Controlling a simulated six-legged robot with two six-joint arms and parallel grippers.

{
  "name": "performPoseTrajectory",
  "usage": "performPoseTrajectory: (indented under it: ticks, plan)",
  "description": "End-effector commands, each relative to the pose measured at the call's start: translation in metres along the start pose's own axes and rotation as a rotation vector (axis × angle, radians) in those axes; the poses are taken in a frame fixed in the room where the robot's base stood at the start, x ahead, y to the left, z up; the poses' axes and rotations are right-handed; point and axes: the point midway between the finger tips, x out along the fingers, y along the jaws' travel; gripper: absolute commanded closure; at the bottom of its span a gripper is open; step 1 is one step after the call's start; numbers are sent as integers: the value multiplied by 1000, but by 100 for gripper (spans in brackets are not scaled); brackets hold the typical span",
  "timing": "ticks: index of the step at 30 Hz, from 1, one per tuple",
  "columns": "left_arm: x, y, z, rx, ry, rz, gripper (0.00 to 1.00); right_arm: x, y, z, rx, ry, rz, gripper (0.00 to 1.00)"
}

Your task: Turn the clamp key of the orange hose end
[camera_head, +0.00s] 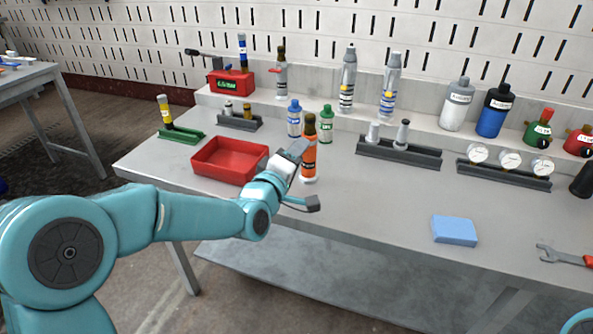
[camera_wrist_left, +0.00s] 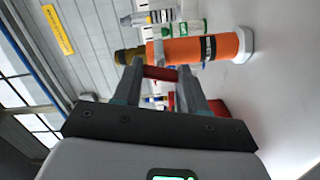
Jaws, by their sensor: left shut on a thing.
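The orange hose end (camera_head: 309,160) stands upright on the bench, with a dark brown upper part and a pale foot. In the left wrist view the orange hose end (camera_wrist_left: 205,48) lies sideways across the picture. Its red clamp key (camera_wrist_left: 160,73) sticks out toward my left gripper. My left gripper (camera_head: 302,148) is at the upper side of the hose end, coming from the left. In the left wrist view the left gripper's fingers (camera_wrist_left: 163,75) are on either side of the key and shut on it. The key is hidden in the head view. My right gripper is not in view.
A red tray (camera_head: 215,172) lies left of the hose end. Blue-capped (camera_head: 294,118) and green-capped (camera_head: 326,124) bottles stand close behind it. A grey rack (camera_head: 398,156) is to the right. A blue block (camera_head: 454,231) and a wrench (camera_head: 560,256) lie front right. The bench between is clear.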

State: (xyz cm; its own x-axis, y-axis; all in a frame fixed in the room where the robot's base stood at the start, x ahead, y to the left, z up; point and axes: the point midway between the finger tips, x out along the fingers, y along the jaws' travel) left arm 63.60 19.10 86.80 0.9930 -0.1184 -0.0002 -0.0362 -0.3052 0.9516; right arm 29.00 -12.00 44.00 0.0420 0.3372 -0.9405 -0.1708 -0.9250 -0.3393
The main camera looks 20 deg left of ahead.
Motion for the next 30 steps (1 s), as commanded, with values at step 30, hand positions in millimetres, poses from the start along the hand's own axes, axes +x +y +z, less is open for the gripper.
performPoseTrajectory:
  ticks: [30]
  plan:
    - [0, -5, 2, -966, -1, 4, 89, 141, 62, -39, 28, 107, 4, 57]
